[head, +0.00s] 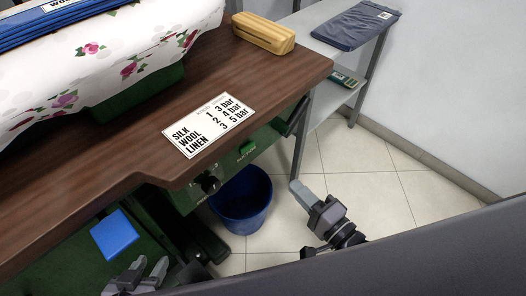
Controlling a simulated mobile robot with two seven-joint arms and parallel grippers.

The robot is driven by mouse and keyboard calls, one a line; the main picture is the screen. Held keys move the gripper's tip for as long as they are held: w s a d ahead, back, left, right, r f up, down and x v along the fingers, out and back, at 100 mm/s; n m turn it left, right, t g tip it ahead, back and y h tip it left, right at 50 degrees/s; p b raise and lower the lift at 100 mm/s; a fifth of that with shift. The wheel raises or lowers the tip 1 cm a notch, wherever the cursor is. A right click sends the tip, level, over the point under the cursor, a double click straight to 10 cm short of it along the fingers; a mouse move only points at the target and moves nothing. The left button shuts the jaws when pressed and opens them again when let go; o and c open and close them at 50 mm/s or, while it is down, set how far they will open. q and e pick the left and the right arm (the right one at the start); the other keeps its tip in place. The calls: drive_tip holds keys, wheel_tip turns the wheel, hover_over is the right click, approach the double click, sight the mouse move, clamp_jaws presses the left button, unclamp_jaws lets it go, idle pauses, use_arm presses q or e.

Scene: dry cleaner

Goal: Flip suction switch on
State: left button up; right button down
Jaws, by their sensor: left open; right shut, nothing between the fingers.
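A dark green panel (262,138) sits under the front edge of the wooden tabletop. It bears a small bright green piece (247,149), which looks like a switch; its on or off position is too small to tell. A round black knob (208,184) is to its lower left. My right gripper (297,187) is shut and empty, low over the floor, to the lower right of the green piece and apart from it. My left gripper (143,274) is open and empty at the bottom left, below a blue flat pad (115,234).
The brown tabletop (125,150) overhangs the panel. A printed card (210,124), a wooden block (264,33) and floral cloth (90,60) lie on top. A blue bucket (242,200) stands below the panel. A grey shelf (335,100) is behind; floor at right is clear.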

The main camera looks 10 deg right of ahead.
drive_tip(key=b, duration=0.2)
approach(247, 148)
drive_tip(key=w+d, duration=0.1)
drive_tip(key=w, duration=0.2)
use_arm(q)
drive_tip(key=shift+w+d+t+b, duration=0.3)
drive_tip(key=shift+w+d, duration=0.35)
drive_tip(key=shift+d, duration=0.25)
use_arm(e)
drive_tip(key=x, duration=0.4)
drive_tip(key=shift+w+f, duration=0.25)
drive_tip(key=shift+f, duration=0.15)
use_arm(q)
drive_tip(key=shift+a, duration=0.15)
use_arm(e)
drive_tip(key=shift+d, duration=0.15)
